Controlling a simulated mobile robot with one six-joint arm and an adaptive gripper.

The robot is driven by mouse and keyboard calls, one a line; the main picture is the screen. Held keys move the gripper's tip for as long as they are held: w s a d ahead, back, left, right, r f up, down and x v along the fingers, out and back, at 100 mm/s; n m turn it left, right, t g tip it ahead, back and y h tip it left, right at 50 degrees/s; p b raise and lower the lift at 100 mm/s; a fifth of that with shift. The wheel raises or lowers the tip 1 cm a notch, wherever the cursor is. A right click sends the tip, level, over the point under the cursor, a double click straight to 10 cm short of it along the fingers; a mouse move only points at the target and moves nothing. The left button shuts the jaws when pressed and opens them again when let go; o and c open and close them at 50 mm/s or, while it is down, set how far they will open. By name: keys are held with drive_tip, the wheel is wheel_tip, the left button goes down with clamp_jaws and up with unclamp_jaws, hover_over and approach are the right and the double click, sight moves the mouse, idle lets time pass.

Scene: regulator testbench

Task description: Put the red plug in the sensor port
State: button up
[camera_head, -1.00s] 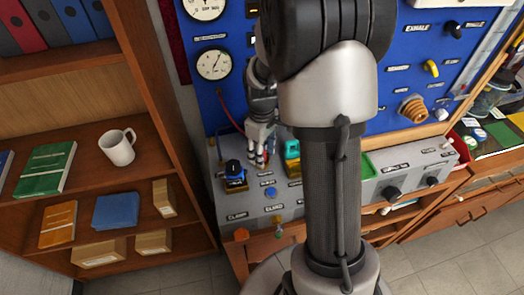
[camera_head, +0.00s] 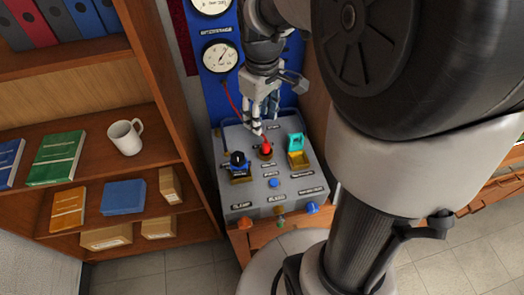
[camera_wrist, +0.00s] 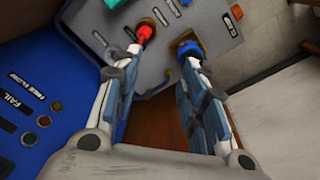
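The red plug (camera_head: 266,149) stands in a round fitting with a brassy ring on the grey sloped console (camera_head: 225,200); its label is too small to read. The plug also shows in the wrist view (camera_wrist: 146,32), beside the tip of one finger. My gripper (camera_head: 258,128) is just above and behind the plug. In the wrist view my gripper (camera_wrist: 162,52) has its fingers spread wide, with nothing between them. A red hose (camera_head: 232,100) runs down from the gauge and passes behind my gripper. I cannot tell how deep the plug sits.
A blue block with a black knob (camera_head: 238,160) is left of the plug. An open teal cover on a yellow box (camera_head: 297,150) is to the right. Coloured knobs (camera_head: 312,208) line the console's front. A wooden shelf (camera_head: 165,130) with a mug (camera_head: 124,138) stands at left.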

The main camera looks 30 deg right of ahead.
drive_tip(key=s+a+r+m+t, duration=0.1)
drive_tip(key=s+a+r+m, duration=0.1)
drive_tip(key=s, duration=0.6)
drive_tip(key=s+a+r+m+t, duration=0.2)
drive_tip(key=s+a+r, duration=0.2)
drive_tip(key=s+a, duration=0.3)
drive_tip(key=shift+s+t, duration=0.3)
drive_tip(key=shift+s, duration=0.6)
drive_tip(key=shift+f, duration=0.1)
